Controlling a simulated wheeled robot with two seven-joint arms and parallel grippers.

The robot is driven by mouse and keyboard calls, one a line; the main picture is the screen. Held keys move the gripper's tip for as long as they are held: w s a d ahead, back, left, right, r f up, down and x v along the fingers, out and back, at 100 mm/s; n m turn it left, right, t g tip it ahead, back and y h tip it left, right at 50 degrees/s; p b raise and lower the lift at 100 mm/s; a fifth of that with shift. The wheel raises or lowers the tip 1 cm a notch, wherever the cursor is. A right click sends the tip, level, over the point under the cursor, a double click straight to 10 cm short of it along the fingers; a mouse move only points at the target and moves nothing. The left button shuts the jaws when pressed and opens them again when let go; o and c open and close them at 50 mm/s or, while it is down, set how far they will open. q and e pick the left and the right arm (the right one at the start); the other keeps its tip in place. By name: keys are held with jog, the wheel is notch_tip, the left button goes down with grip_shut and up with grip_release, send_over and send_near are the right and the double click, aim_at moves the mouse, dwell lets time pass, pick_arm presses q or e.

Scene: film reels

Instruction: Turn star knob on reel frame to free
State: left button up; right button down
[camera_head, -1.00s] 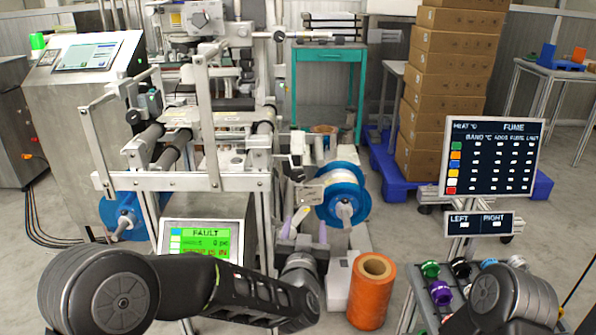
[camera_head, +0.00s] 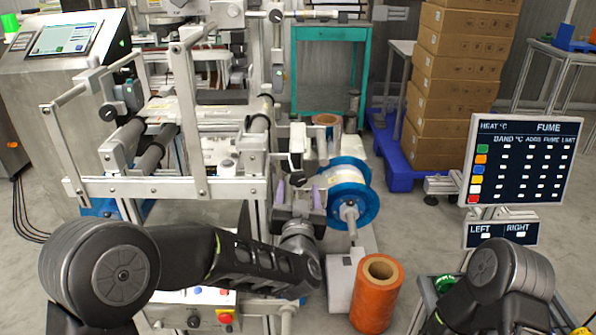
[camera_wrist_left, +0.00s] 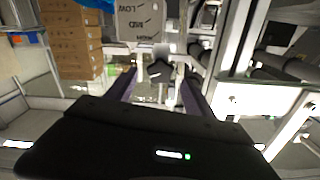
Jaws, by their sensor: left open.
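The reel frame (camera_head: 170,187) is a silver machine with bars and rollers. In the left wrist view, a dark star knob (camera_wrist_left: 160,70) stands between the purple fingers of my left gripper (camera_wrist_left: 158,82), near their tips. The fingers are apart, and I cannot tell whether either touches the knob. Behind the knob is a light plate (camera_wrist_left: 140,22) with upside-down lettering. In the head view my left gripper (camera_head: 299,193) is at the frame's right side, beside the blue-flanged white reel (camera_head: 349,182). A dark knob (camera_head: 296,168) shows just beyond it. My right gripper is out of view.
An orange spool (camera_head: 374,300) stands at the front, right of my left forearm. A HEAT/FUME board (camera_head: 522,160) is at the right. Stacked cartons (camera_head: 455,90) stand on a blue pallet (camera_head: 405,170). Floor is open between the pallet and the spool.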

aim_at(298, 173)
pick_arm(q)
jog(key=shift+w+b, duration=0.4)
jog(key=shift+w, duration=3.55)
jog(key=shift+c, duration=0.4)
grip_shut()
jog(key=n+b, duration=0.3)
jog(key=shift+f, duration=0.25)
jog(key=shift+r+n, duration=0.1)
jog(key=shift+n, duration=0.5)
jog(key=shift+r, duration=0.1)
jog(key=shift+o, duration=0.4)
grip_release()
